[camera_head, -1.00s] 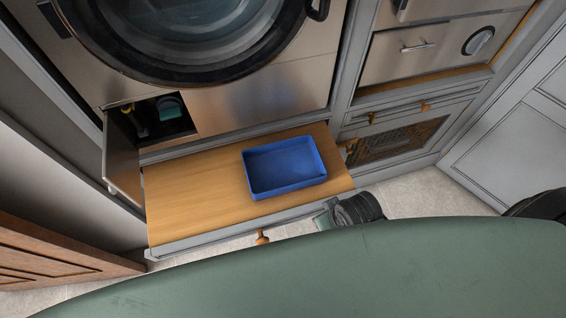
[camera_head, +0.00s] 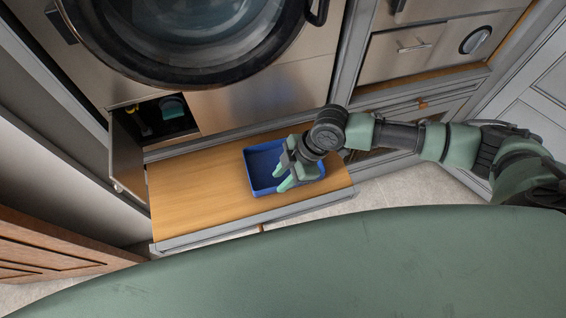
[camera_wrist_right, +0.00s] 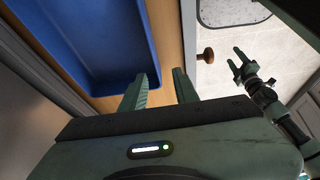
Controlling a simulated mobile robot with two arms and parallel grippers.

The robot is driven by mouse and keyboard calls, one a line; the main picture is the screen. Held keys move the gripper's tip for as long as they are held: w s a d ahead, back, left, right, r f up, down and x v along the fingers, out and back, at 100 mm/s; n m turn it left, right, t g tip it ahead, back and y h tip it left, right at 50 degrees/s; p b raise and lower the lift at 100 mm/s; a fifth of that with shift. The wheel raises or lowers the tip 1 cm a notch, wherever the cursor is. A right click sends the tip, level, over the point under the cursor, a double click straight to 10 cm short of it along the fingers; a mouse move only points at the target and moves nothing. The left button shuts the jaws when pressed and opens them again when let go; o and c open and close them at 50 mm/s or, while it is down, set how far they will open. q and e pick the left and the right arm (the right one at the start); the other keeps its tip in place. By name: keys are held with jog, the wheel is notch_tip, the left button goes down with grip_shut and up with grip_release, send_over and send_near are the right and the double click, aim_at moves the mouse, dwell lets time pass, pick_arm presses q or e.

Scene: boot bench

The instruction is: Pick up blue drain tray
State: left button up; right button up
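The blue drain tray (camera_head: 262,165) is an open shallow rectangle lying on a wooden drawer top. Its right part is hidden by my right gripper (camera_head: 287,180) in the head view. That gripper is open and empty, over the tray's right side. In the right wrist view the tray (camera_wrist_right: 95,35) fills the upper left. The fingers of my right gripper (camera_wrist_right: 160,88) are apart there, near the tray's rim, and contact cannot be told. My left gripper (camera_wrist_right: 238,66) shows at the right of the wrist view, open and empty, away from the tray.
The wooden surface (camera_head: 195,190) is bare left of the tray. A drawer knob (camera_wrist_right: 206,55) sticks out at its front. A small hatch door (camera_head: 127,155) stands open on the left, below the round machine door (camera_head: 185,35). A green rounded surface (camera_head: 300,265) fills the foreground.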

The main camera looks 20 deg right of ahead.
jog(key=w+d, duration=0.1)
jog(key=d, duration=0.4)
jog(key=shift+h, duration=0.3)
jog(key=p+x, duration=0.2)
jog(key=x, duration=0.4)
jog(key=shift+s+f+p, duration=0.15)
jog(key=shift+f+p, duration=0.15)
jog(key=shift+f, duration=0.05)
jog(key=shift+a+f, duration=0.1)
jog(key=shift+f, duration=0.3)
grip_shut()
